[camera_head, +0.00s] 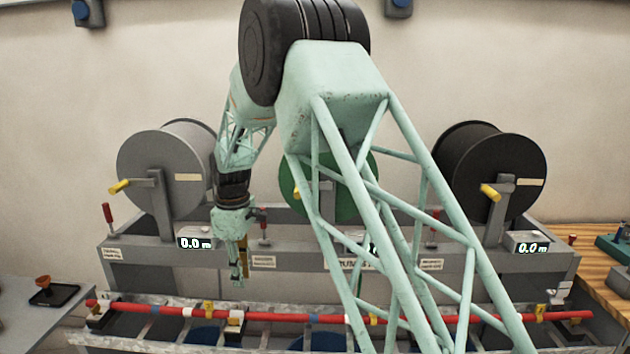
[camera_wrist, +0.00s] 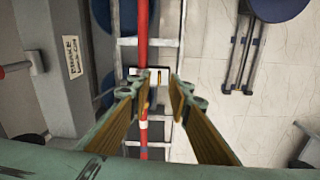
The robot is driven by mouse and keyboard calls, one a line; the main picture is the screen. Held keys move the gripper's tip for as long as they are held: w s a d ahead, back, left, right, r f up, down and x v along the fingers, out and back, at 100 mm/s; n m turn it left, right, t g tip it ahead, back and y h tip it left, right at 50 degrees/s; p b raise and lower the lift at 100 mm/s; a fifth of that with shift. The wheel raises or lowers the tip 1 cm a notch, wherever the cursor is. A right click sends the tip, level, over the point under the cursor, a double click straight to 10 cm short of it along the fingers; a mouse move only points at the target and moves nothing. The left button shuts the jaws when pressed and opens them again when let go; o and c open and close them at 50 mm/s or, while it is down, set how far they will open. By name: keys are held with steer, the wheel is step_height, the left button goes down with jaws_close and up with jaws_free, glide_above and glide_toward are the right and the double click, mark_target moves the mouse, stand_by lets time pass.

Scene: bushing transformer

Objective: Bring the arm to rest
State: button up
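My arm hangs in front of a bench with cable drums, its lattice link crossing the middle of the head view. My gripper (camera_head: 238,277) points down, in front of the bench and above the rack with the red cable (camera_head: 275,317). In the wrist view my gripper (camera_wrist: 158,95) shows two yellow-brown fingers set apart with nothing between them. The red cable (camera_wrist: 143,45) runs below the fingers, apart from them.
A grey drum (camera_head: 160,165), a partly hidden green drum (camera_head: 350,190) and a black drum (camera_head: 492,165) stand on the bench (camera_head: 215,259). A ladder-like rack (camera_head: 110,339) carries the red cable. A wooden table (camera_head: 594,262) is at right, a grey table (camera_head: 30,320) at left.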

steer(key=s+d+r+m+t, duration=0.1)
steer(key=s+d+r+m, duration=0.2)
steer(key=s+d+r, duration=0.45)
steer(key=s+d+r+m+b, duration=0.15)
steer(key=s+d+r, duration=0.25)
steer(key=d+r, duration=0.6)
steer(key=s+d+r+m+t, duration=0.1)
steer(key=s+d+r+m, duration=0.2)
steer(key=s+d+r, duration=0.55)
steer(key=s+d+r+m, duration=0.2)
steer(key=s+d+m, duration=0.3)
steer(key=s+d, duration=0.75)
steer(key=s+d+f+m+t, duration=0.1)
steer(key=s+d+f+m, duration=0.1)
steer(key=s, duration=0.7)
steer(key=s+d+f+m+b, duration=0.1)
steer(key=s+d+f+m, duration=0.1)
steer(key=s, duration=0.7)
steer(key=shift+s+d+f+t, duration=0.15)
steer(key=shift+s+d+t, duration=0.15)
steer(key=shift+s+t, duration=0.1)
steer(key=shift+w, duration=0.15)
